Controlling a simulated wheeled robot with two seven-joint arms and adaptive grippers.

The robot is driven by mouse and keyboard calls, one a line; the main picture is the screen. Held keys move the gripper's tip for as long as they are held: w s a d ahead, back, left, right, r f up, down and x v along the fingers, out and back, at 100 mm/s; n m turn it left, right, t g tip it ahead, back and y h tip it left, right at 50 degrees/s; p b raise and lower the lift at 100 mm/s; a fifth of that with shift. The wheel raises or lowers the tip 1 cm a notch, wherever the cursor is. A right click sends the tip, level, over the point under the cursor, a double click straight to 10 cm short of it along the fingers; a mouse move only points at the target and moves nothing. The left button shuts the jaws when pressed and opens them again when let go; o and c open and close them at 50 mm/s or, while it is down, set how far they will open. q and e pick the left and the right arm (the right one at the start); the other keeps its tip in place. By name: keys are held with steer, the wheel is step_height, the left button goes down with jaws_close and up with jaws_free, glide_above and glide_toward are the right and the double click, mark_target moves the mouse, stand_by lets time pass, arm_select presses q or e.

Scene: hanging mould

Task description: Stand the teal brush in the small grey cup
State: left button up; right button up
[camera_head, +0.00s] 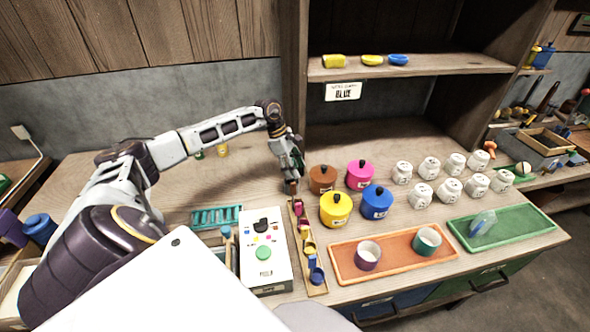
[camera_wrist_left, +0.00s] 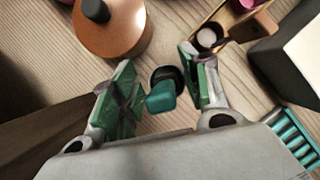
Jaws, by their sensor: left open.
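My left gripper (camera_head: 292,174) hangs low over the bench, behind the far end of the narrow wooden tray. In the left wrist view its two green-padded fingers are apart. A blocky teal piece (camera_wrist_left: 161,98), which looks like the end of the teal brush, shows between them with a gap on each side. It overlaps a dark grey round rim (camera_wrist_left: 163,74), which looks like the small grey cup. The piece seems to rise from the cup, but its lower part is hidden. In the head view the gripper hides both. My right gripper is not in view.
A brown lidded pot (camera_head: 322,180) stands close right of the gripper, beside pink, yellow and blue pots. The narrow wooden tray (camera_head: 316,289) holds small coloured pieces. A teal slotted rack (camera_head: 216,217) and a white box (camera_head: 264,268) lie left; orange (camera_head: 394,268) and green trays lie right.

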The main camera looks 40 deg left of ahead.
arm_select(q)
steer(key=v, duration=1.1)
steer(key=shift+s, duration=0.1)
stand_by(1.1)
